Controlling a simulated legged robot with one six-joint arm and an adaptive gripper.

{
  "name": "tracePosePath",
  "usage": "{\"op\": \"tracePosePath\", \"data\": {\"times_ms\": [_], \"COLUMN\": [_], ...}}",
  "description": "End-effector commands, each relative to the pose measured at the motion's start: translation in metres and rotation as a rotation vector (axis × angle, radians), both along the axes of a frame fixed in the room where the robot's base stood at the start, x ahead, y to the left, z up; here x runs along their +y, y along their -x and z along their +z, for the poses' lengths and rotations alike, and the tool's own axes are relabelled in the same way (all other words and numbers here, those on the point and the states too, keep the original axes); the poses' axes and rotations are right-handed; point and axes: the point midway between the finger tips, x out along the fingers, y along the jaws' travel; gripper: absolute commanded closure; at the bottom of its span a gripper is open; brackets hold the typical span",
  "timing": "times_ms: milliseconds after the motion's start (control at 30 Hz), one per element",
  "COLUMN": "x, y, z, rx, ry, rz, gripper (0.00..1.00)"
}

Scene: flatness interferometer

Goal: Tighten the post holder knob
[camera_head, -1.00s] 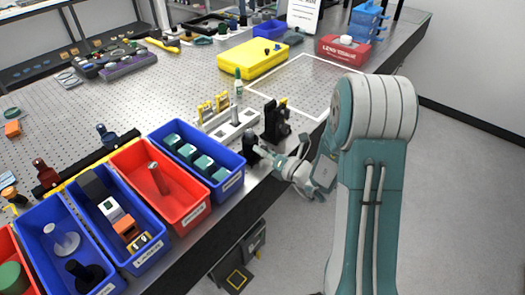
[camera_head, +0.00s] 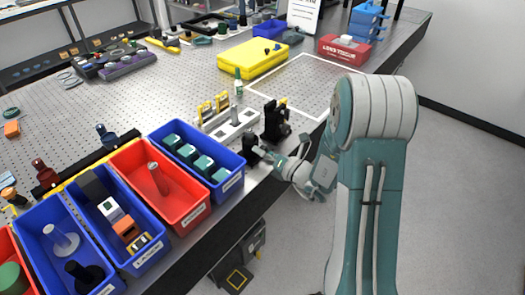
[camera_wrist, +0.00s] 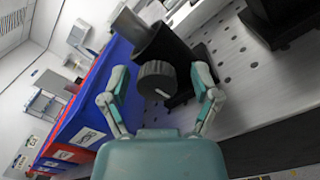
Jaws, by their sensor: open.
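The post holder (camera_wrist: 160,42) is a black cylinder on the perforated table, with a grey metal post (camera_wrist: 130,24) coming out of its top in the wrist view. Its knob (camera_wrist: 158,79) is dark, round and ribbed, and faces my wrist camera. My gripper (camera_wrist: 160,84) is open, with one finger on each side of the knob and a visible gap at both sides. In the head view the post holder (camera_head: 250,143) stands near the table's front edge, and my gripper (camera_head: 268,158) reaches it from the right, partly hiding it.
Blue bin (camera_head: 228,187) and red bin (camera_head: 190,218) stand along the front edge, left of the post holder. A black mount (camera_head: 276,120) stands just behind it. A white rack (camera_head: 232,127) is behind the bins. A white-outlined area (camera_head: 310,85) of the table is clear.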

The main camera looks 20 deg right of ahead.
Motion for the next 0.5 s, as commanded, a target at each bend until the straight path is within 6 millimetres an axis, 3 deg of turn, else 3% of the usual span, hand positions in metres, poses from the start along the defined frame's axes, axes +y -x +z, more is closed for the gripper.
{"op": "tracePosePath", "data": {"times_ms": [167, 500], "x": [-0.011, -0.052], "y": [0.013, 0.067], "z": [-0.001, -0.005], "rx": [0.001, 0.002], "ry": [0.000, 0.000], "rz": [-0.004, -0.006], "gripper": [0.21, 0.21]}}
